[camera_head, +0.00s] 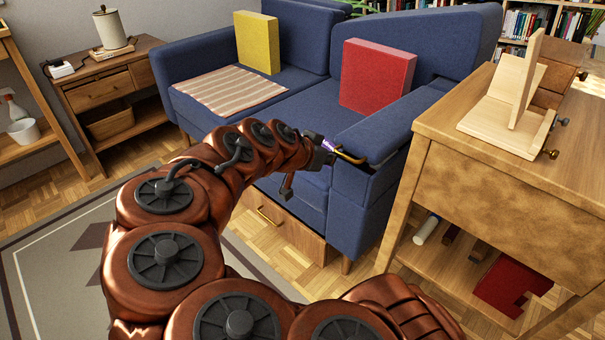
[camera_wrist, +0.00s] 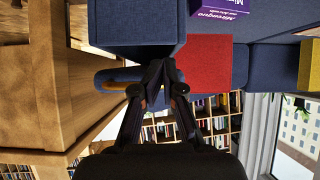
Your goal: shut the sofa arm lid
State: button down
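The blue sofa (camera_head: 300,110) stands across the middle of the head view. Its right arm (camera_head: 385,125) has a padded blue top, and a curved brass handle (camera_head: 351,157) shows at its front end. My gripper (camera_head: 327,150) is at that front end, close beside the handle. In the wrist view my gripper (camera_wrist: 160,68) has its fingertips together, at the edge of a blue padded block (camera_wrist: 137,22). A brass-coloured curved piece (camera_wrist: 116,86) shows left of the fingers there. I cannot tell how far the lid stands open, or whether the fingers touch it.
A wooden cabinet (camera_head: 505,180) stands close right of the sofa arm, with a wooden stand (camera_head: 510,105) on top. A red cushion (camera_head: 377,77), a yellow cushion (camera_head: 257,43) and a striped cloth (camera_head: 228,90) are on the sofa. A purple item (camera_wrist: 217,8) shows in the wrist view.

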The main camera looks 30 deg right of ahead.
jog(key=s+a+f+p, duration=0.1)
jog(key=s+a, duration=0.2)
jog(key=a, duration=0.6)
jog(key=shift+a+f, duration=0.2)
jog(key=shift+f, duration=0.1)
jog(key=shift+s, duration=0.1)
jog(key=s+a+r+n+g+y+p, duration=0.1)
jog(key=s+a+r+n+y+p, duration=0.1)
jog(key=s+r+p, duration=0.6)
jog(key=s+a+r+n+g+y+p, duration=0.2)
jog(key=s+r+n+y+p, duration=0.3)
jog(key=r+p, duration=1.3)
jog(key=s+a+r+n+g+y+p, duration=0.2)
jog(key=s+r+n+p, duration=0.4)
jog(key=s+r+p, duration=0.5)
jog(key=shift+s+a+r+n+y+p, duration=0.25)
jog(key=shift+a+r+n+y+p, duration=0.35)
jog(key=shift+r+p, duration=1.1)
jog(key=shift+d+f, duration=0.1)
jog(key=shift+f, duration=0.1)
